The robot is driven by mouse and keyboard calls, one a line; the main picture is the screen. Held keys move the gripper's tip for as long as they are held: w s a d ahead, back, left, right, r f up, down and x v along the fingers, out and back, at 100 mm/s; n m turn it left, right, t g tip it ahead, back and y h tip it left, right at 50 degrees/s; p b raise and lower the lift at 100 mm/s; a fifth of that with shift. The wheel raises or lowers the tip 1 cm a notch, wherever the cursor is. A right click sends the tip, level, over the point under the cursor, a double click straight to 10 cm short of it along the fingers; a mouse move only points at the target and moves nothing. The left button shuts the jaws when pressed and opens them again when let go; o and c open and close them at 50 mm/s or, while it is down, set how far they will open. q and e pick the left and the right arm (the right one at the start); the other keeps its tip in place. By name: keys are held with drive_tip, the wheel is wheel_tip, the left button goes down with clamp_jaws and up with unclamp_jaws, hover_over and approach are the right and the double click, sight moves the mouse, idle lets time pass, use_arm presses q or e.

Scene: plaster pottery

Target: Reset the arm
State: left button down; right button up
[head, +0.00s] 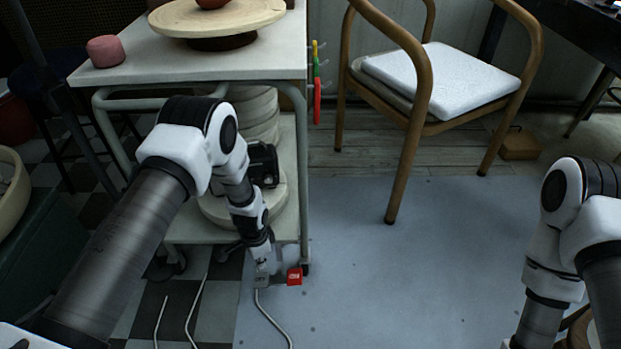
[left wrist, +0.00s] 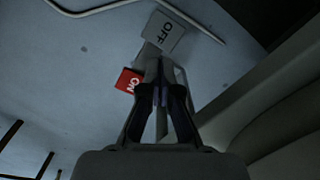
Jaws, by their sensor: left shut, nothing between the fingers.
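My left arm (head: 205,150) reaches in from the left and bends down beside the trolley. My left gripper (head: 262,262) points down near the floor by the trolley's lower right corner; in the left wrist view it is shut and empty (left wrist: 161,95). Just beyond its fingertips are a grey OFF plate (left wrist: 165,33) and a red ON plate (left wrist: 127,80). The red plate also shows in the head view (head: 295,276). I cannot tell whether the fingers touch the plates. My right arm (head: 575,225) shows at the right; its gripper is outside the picture.
The white trolley (head: 245,50) carries a round wooden board (head: 218,17) and a pink clay lump (head: 105,51). A wooden chair (head: 410,100) with a white cushion stands at back right. Cables (head: 272,322) lie on the floor. The blue-grey floor (head: 420,270) between my arms is clear.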

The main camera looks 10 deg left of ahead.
use_arm(q)
drive_tip(key=s+r+n+g+p, duration=0.15)
drive_tip(key=s+r+n, duration=0.25)
drive_tip(key=s, duration=1)
drive_tip(key=s+r+n+p, duration=0.3)
drive_tip(key=s+r, duration=0.1)
drive_tip(key=s, duration=1.1)
wheel_tip(320, 180, up, 38)
drive_tip(key=w+n+t+p, duration=0.1)
drive_tip(key=w+n+p, duration=0.1)
drive_tip(key=p, duration=3.6)
drive_tip(key=shift+d, duration=0.4)
